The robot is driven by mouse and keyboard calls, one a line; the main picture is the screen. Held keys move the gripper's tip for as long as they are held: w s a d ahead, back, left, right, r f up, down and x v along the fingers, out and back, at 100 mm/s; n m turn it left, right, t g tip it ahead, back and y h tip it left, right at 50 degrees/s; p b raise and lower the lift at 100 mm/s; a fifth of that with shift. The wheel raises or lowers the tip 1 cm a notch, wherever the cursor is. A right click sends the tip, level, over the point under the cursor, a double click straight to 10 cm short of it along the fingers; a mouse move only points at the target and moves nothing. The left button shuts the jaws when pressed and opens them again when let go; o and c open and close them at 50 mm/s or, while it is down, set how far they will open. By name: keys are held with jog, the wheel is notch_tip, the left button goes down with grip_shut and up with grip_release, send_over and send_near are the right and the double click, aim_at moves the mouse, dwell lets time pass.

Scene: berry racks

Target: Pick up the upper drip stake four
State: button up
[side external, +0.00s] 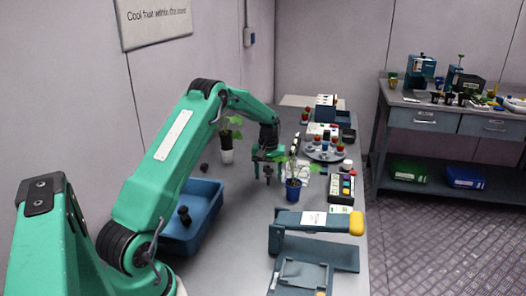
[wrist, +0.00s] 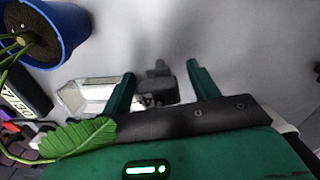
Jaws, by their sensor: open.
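A clear and white object (wrist: 88,95) lies just left of the left finger. In the side view the stake is too small to make out surely.
A blue-potted plant (side external: 293,190) stands close right of my gripper; its leaf (wrist: 75,138) reaches near it in the wrist view. A blue tub (side external: 207,217) and a grey device with yellow end (side external: 312,222) are nearer.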

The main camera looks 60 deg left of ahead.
aim_at(269, 168)
jog(key=c, duration=1)
jog(key=shift+c, duration=0.2)
jog(key=shift+r, duration=0.15)
jog(key=shift+r, duration=0.55)
jog(key=r, duration=0.3)
jog(key=shift+d+r, duration=0.1)
jog(key=shift+d, duration=0.2)
jog(key=d+r, duration=0.2)
jog(key=d, duration=0.1)
jog(key=d+r, duration=0.2)
jog(key=d, duration=0.2)
jog(key=d+r, duration=0.2)
jog(key=d, duration=0.2)
jog(key=shift+r, duration=0.25)
